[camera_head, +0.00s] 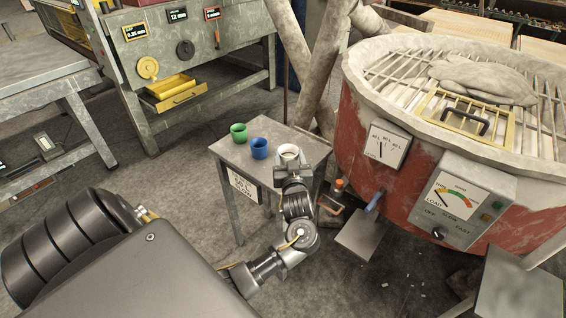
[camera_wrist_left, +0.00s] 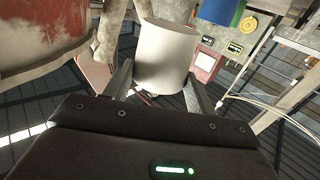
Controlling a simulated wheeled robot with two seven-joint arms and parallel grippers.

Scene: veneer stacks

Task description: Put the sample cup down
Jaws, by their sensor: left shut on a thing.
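A white sample cup (camera_head: 288,152) is at the right end of the small grey table (camera_head: 236,155). My left gripper (camera_head: 290,168) is shut on the cup. In the left wrist view the white cup (camera_wrist_left: 166,58) fills the space between the two fingers (camera_wrist_left: 160,90). The gripper hides the cup's lower part in the head view, so I cannot tell whether its base touches the tabletop. A blue cup (camera_head: 259,148) and a green cup (camera_head: 238,133) stand upright on the table to its left. My right gripper does not show.
A large red mixer tub (camera_head: 360,150) with a barred top and a control box (camera_head: 455,200) stands close to the table's right. Behind the table is a grey machine with an open yellow drawer (camera_head: 178,93). The table's near left part is bare.

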